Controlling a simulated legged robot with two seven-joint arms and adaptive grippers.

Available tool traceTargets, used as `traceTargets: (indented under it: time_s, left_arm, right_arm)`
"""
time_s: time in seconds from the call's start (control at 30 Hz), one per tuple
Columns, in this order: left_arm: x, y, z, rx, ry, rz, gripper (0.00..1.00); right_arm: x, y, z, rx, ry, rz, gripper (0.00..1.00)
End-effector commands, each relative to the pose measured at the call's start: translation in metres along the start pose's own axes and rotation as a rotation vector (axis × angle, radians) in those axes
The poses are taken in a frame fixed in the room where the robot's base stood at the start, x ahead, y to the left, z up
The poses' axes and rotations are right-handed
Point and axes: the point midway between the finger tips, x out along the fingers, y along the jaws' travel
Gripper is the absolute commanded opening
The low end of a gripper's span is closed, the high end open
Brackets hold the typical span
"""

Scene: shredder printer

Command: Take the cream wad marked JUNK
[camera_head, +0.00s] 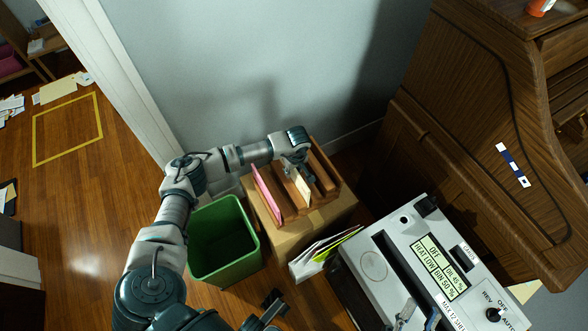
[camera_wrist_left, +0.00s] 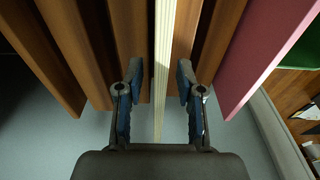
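A cream wad (camera_head: 301,187) stands upright on edge in a slot of a wooden rack (camera_head: 325,168). The wrist view shows the cream wad (camera_wrist_left: 163,60) edge-on between the two fingers of my left gripper (camera_wrist_left: 160,95). The fingers are open, one on each side, with a gap between each finger and the wad. In the head view my left gripper (camera_head: 299,160) reaches down over the rack and hides part of the wad. No JUNK mark is readable. What look like the fingers of my right gripper (camera_head: 418,318) show apart at the bottom edge, over the grey machine.
A pink wad (camera_head: 266,193) stands in the rack to the left of the cream one. The rack sits on a cardboard box (camera_head: 290,234). A green bin (camera_head: 240,262) is at left, envelopes (camera_head: 310,258) in front, and the grey machine (camera_head: 385,272) and wooden desk (camera_head: 480,130) at right.

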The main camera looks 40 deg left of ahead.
Motion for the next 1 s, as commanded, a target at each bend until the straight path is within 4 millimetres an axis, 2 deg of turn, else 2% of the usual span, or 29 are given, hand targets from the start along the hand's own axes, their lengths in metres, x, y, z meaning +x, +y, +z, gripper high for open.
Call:
traceTargets:
  time_s: [0.03,0.1,0.13,0.43,0.83,1.0]
  left_arm:
    - [0.000,0.000,0.000,0.000,0.000,0.000,0.20]
    - [0.000,0.000,0.000,0.000,0.000,0.000,0.02]
    - [0.000,0.000,0.000,0.000,0.001,0.000,0.00]
    - [-0.003,0.001,0.001,0.000,0.002,0.000,0.00]
    - [-0.020,0.001,-0.003,-0.001,0.001,0.002,0.00]
    - [-0.021,0.000,-0.002,0.000,0.001,0.000,0.00]
  right_arm:
    - [0.001,0.001,0.002,0.000,-0.002,0.001,0.40]
    - [0.001,0.001,0.002,0.000,-0.002,0.001,0.40]
    - [0.001,0.001,0.002,0.000,-0.003,0.001,0.40]
    - [0.000,0.002,-0.002,0.000,0.002,0.001,0.40]
    - [0.008,-0.001,-0.013,-0.004,0.016,-0.004,0.40]
    - [0.009,-0.001,-0.014,-0.004,0.017,-0.003,0.40]
